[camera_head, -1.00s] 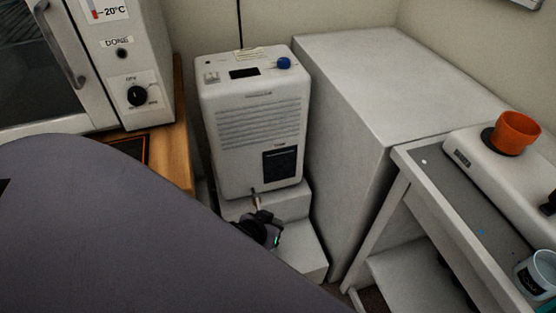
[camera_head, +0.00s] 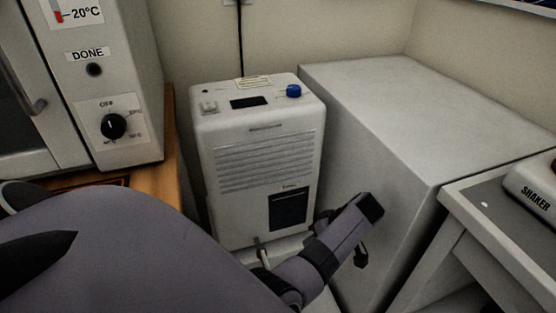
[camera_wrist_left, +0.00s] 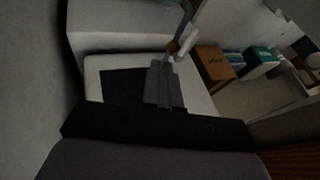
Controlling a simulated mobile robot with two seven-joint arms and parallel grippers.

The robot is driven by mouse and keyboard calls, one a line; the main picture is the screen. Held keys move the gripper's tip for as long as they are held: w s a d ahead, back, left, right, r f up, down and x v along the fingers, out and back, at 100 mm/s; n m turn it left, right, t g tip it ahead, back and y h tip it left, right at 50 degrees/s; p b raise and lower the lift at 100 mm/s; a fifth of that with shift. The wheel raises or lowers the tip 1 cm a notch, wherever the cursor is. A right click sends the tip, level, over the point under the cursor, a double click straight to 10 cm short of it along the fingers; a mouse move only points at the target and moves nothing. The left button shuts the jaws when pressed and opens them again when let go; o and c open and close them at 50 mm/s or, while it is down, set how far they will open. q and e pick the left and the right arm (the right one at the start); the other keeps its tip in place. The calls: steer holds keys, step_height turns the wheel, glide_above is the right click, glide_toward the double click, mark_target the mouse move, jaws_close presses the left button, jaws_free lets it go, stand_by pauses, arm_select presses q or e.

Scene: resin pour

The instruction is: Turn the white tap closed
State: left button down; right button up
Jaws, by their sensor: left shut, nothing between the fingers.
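The white tap (camera_wrist_left: 187,44), with a brass-coloured fitting, shows at the upper middle of the left wrist view. In the head view, a small pale part at the tap's place (camera_head: 264,256) shows below the front of the white dehumidifier (camera_head: 266,160), partly behind my arm. My left gripper (camera_wrist_left: 161,68) is shut and empty in the left wrist view. Its fingertips lie just below and left of the tap in that picture. I cannot tell whether they touch it. In the head view my arm largely hides the gripper. My right gripper is not in view.
A large pale block (camera_head: 400,110) stands close to the right of the dehumidifier. An oven-like appliance (camera_head: 105,95) stands on a wooden top at left. A shaker (camera_head: 535,190) is at far right. A cardboard box (camera_wrist_left: 213,64) shows beyond the tap.

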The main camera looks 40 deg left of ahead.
mark_target(265, 258)
arm_select(q)
steer(key=s+a+f+b, duration=0.3)
steer(key=s+a+f, duration=0.2)
steer(key=a+f, duration=0.2)
steer(key=shift+s+f, duration=0.4)
steer(key=shift+f, duration=0.4)
